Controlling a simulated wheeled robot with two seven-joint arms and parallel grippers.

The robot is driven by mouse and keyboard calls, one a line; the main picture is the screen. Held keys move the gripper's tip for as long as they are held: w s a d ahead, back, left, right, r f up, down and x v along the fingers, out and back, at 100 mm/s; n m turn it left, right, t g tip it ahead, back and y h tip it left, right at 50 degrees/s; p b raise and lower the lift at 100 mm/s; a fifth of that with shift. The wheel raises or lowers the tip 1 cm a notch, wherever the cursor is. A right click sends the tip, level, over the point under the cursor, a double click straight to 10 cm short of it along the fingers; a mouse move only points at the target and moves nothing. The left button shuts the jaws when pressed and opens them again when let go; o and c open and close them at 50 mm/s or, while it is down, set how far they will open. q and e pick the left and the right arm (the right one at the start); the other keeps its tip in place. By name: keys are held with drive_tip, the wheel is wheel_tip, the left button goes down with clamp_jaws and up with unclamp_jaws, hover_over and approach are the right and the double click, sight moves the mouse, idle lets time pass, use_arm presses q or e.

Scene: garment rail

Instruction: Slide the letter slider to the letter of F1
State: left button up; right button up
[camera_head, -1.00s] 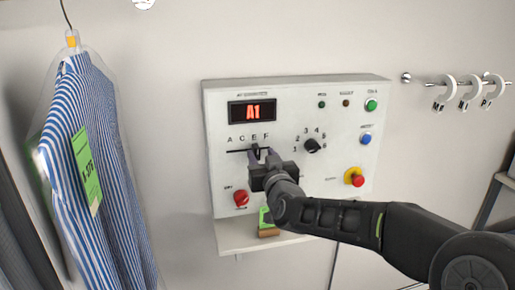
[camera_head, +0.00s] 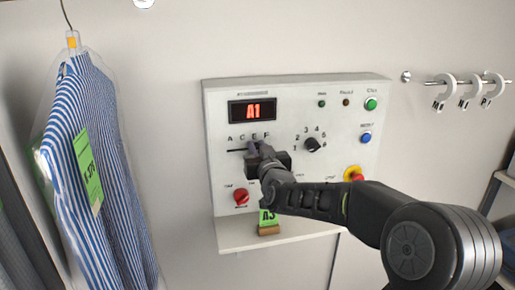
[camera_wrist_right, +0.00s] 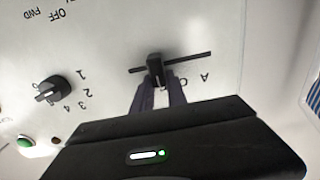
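The white control panel (camera_head: 300,95) on the wall has a display (camera_head: 252,111) that reads A1. Below it is the slider slot (camera_head: 236,150), under the letters A, C, E and F. My right gripper (camera_head: 257,150) is at the slot, below E and F, and hides the slider knob in the head view. In the right wrist view the black slider knob (camera_wrist_right: 155,66) stands between the two fingers, which look closed on its sides. There the knob lies past C from A; the letters beyond are hidden. My left gripper is not in view.
The panel also has a number dial (camera_head: 312,145), a red knob (camera_head: 241,197), a green button (camera_head: 371,104), a blue button (camera_head: 365,138) and a red stop button (camera_head: 357,176). A green A3 tag (camera_head: 267,217) stands on the shelf below. A striped shirt (camera_head: 85,190) hangs left.

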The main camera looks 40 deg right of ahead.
sight(268, 141)
clamp_jaws()
idle(0.9)
drive_tip(key=shift+d+f+b, duration=0.15)
drive_tip(key=shift+b, duration=0.2)
drive_tip(key=d+b, duration=0.1)
drive_tip(key=s+d+b, duration=0.1)
drive_tip(key=b, duration=0.1)
drive_tip(key=shift+s+d, duration=0.15)
drive_tip(key=shift+d, duration=0.25)
drive_tip(key=shift+s+d, duration=0.1)
drive_tip(key=shift+d, duration=0.15)
drive_tip(key=shift+r, duration=0.2)
drive_tip(key=o, duration=0.6)
unclamp_jaws()
drive_tip(key=shift+d, duration=0.1)
